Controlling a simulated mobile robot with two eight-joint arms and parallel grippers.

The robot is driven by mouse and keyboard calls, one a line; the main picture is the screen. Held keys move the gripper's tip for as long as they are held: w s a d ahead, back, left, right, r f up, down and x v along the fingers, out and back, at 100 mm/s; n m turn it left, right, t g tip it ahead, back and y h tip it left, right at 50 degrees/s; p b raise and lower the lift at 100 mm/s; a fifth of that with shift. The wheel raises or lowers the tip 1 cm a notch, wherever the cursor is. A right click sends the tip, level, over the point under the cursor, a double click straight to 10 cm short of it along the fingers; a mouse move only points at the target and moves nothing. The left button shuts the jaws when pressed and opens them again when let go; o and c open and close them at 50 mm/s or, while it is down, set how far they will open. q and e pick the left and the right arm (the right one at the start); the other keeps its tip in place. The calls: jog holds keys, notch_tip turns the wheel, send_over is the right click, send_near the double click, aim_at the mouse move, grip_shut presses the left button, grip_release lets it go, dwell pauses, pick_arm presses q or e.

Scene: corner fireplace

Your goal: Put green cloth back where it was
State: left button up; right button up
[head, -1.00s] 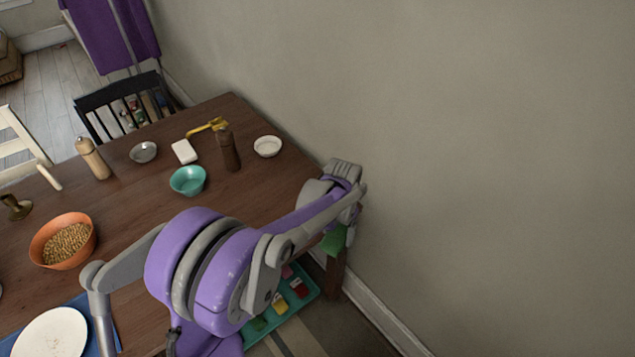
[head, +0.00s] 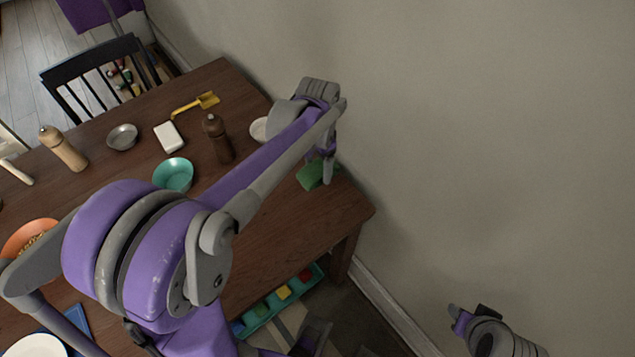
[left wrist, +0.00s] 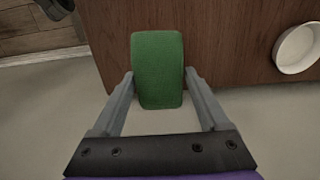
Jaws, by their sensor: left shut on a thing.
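The green cloth (head: 312,175) is a small folded block near the right end of the wooden table. My left gripper (head: 329,170) is shut on it, reaching across from the left in the head view. In the left wrist view the green cloth (left wrist: 158,69) sits between the two fingers of my left gripper (left wrist: 158,88), its far part over the table's brown top. I cannot tell whether the cloth touches the table. Part of my right arm shows at the lower right of the head view, and whether its gripper is open is unclear.
The wooden table (head: 290,235) holds a white bowl (head: 259,129), a dark pepper mill (head: 217,140), a teal bowl (head: 173,175), a white block (head: 169,137) and a yellow scoop (head: 196,104). A teal tray (head: 262,310) with coloured items lies below the table edge. A wall stands behind.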

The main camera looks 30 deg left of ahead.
pick_arm(q)
send_over(318, 194)
notch_tip(318, 194, down, 5)
jog(key=shift+s+r, duration=0.1)
jog(key=shift+r, duration=0.05)
jog(key=shift+f+b, duration=0.4)
jog(key=shift+f, duration=1.8)
jog(key=shift+f, duration=0.15)
jog(key=o, duration=1.2)
